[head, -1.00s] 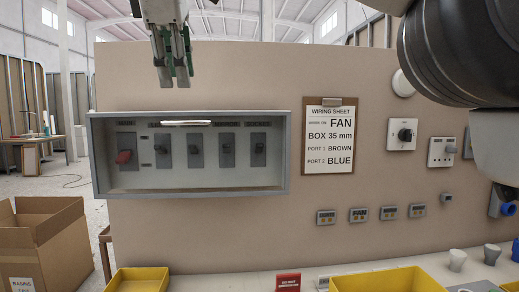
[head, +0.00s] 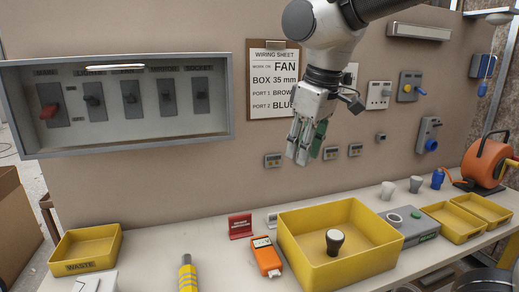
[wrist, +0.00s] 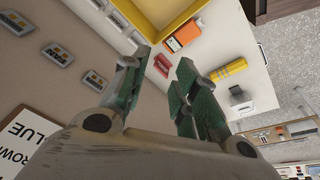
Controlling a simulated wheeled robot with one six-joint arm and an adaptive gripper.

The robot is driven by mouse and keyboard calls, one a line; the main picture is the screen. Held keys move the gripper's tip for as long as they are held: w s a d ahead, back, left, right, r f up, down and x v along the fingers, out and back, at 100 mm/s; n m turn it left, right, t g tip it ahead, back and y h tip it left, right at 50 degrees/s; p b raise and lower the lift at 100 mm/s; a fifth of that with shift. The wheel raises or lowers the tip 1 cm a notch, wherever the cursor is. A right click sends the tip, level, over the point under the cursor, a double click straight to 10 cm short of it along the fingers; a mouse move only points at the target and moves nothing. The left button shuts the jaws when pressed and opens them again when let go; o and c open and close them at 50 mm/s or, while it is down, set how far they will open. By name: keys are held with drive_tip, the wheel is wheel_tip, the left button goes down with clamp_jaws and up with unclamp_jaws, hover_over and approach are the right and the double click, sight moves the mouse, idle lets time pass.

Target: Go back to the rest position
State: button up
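My gripper (head: 308,148) hangs in front of the beige wall, pointing down, above and behind the large yellow tray (head: 303,262). It is clear of the wiring sheet (head: 262,90), whose right edge it partly covers. In the wrist view my gripper (wrist: 160,78) has its two green-padded fingers apart, with nothing between them. The yellow tray (wrist: 163,12) shows beyond the fingers there.
A grey switch box (head: 130,141) with a red switch is on the wall at left. On the bench are a waste tray (head: 105,250), an orange meter (head: 266,257), a red sign (head: 240,226) and a yellow-striped cylinder (head: 187,275). An orange cable reel (head: 485,163) stands at right.

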drive_tip(key=s+d+f+m, duration=0.2)
drive_tip(key=s+d+m, duration=0.1)
drive_tip(key=d, duration=0.6)
drive_tip(key=s+d+f+m+t+h, duration=0.1)
drive_tip(key=s+d+f+m, duration=0.1)
drive_tip(key=s+d, duration=0.3)
drive_tip(key=s+d+f+m, duration=0.2)
drive_tip(key=s+d+m, duration=0.1)
drive_tip(key=d, duration=1)
drive_tip(key=shift+s+m+t, duration=0.4)
drive_tip(key=shift+m, duration=0.5)
